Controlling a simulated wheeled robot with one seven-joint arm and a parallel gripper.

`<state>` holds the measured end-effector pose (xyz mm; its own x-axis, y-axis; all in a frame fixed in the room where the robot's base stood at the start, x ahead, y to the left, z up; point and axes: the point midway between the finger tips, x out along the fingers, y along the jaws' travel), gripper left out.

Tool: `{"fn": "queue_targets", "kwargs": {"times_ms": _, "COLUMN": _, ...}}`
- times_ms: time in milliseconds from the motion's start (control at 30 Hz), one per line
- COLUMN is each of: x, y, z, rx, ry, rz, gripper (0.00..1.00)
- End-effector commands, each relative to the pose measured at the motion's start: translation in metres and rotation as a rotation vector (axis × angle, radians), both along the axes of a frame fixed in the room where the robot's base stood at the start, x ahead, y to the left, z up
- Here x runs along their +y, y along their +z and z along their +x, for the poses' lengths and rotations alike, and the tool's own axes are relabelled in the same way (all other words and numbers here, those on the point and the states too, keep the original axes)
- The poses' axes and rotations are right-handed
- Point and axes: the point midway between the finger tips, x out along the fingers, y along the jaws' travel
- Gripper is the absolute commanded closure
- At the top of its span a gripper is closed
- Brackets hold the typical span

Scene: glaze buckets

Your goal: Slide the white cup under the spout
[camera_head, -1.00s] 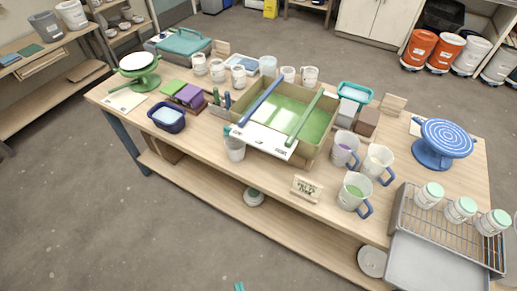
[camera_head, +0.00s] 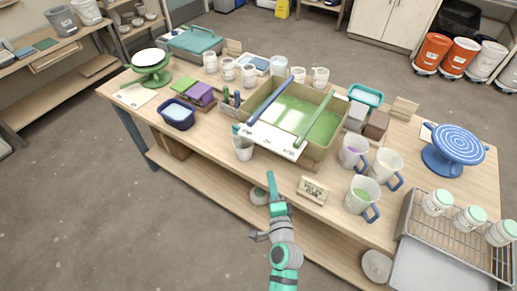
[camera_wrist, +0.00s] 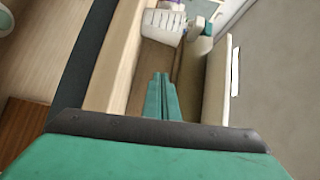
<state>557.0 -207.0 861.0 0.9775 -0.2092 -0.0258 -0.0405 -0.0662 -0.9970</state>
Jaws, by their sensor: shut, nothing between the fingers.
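A small white cup (camera_head: 243,149) stands at the table's front edge, by the left front corner of the olive-green tray of green glaze (camera_head: 318,153). A white lettered panel (camera_head: 272,139) slopes across the tray's front beside the cup. I cannot make out a separate spout. My gripper (camera_head: 271,182) is shut and empty, in front of the table's front edge, right of and nearer than the cup, apart from it. In the wrist view its teal fingers (camera_wrist: 161,98) are together, with a white ribbed object (camera_wrist: 163,25) beyond them that I cannot name for sure.
A small sign (camera_head: 312,190) stands near the front edge, right of my gripper. Handled jugs (camera_head: 361,195) and a wire rack (camera_head: 458,238) with white jars are further right. A navy tub (camera_head: 177,115) stands left.

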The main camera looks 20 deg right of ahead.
Motion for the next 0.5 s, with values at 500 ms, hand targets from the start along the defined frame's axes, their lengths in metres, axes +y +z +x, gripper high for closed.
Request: {"fn": "queue_targets", "kwargs": {"times_ms": 500, "x": -0.024, "y": 0.016, "z": 0.054, "rx": -0.043, "ry": 0.004, "rz": 0.068, "gripper": 1.00}}
